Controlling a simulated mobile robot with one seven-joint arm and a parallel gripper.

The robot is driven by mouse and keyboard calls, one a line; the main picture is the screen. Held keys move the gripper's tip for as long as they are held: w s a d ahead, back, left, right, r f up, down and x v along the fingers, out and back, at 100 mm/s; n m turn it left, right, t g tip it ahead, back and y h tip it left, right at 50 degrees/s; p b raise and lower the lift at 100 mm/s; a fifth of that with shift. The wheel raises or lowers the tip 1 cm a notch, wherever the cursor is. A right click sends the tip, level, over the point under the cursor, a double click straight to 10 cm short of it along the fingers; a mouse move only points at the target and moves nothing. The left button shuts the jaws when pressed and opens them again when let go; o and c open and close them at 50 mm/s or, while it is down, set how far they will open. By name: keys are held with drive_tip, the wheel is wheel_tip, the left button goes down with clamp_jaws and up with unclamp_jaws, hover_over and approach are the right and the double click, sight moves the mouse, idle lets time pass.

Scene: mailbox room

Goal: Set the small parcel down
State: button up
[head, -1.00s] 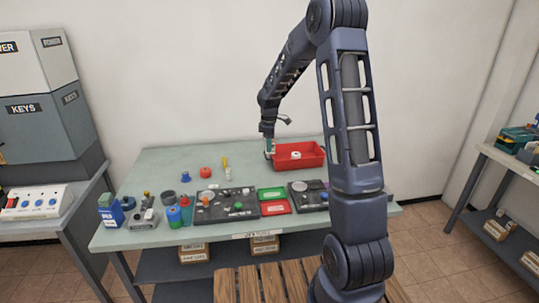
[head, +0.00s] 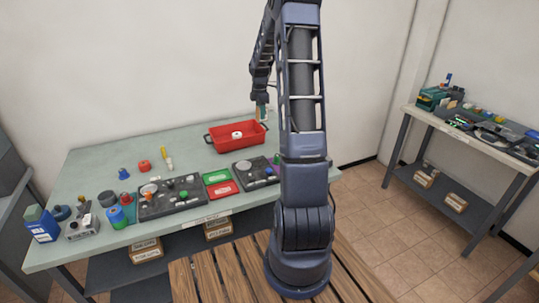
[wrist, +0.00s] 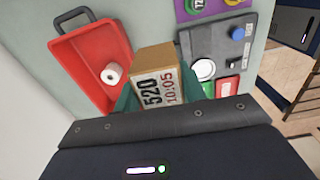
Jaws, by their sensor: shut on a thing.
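The small parcel (wrist: 157,78) is a tan box with a white label reading "520" and "10:05" in the wrist view. My gripper (wrist: 160,94) is shut on it, with green finger pads on both sides. In the head view my gripper (head: 262,110) is at the right end of a red tray, above the back of the green table (head: 100,170). The parcel is hard to make out there. In the wrist view the parcel is beside the tray's edge; its height above the table cannot be told.
The red tray (head: 222,147) holds a white roll (wrist: 113,72). Dark panels (head: 172,207) with knobs, green and red small trays (head: 217,178), and loose items crowd the table front. A second bench (head: 465,140) stands right. The table's back left is clear.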

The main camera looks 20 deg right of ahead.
drive_tip(key=d+f, duration=0.1)
drive_tip(key=f, duration=0.5)
drive_tip(key=d+f, duration=0.1)
drive_tip(key=f, duration=0.6)
drive_tip(key=d+f, duration=0.1)
drive_tip(key=f, duration=0.6)
drive_tip(key=shift+s+d, duration=0.3)
drive_tip(key=shift+d, duration=0.1)
drive_tip(key=shift+f, duration=0.1)
drive_tip(key=o, duration=1)
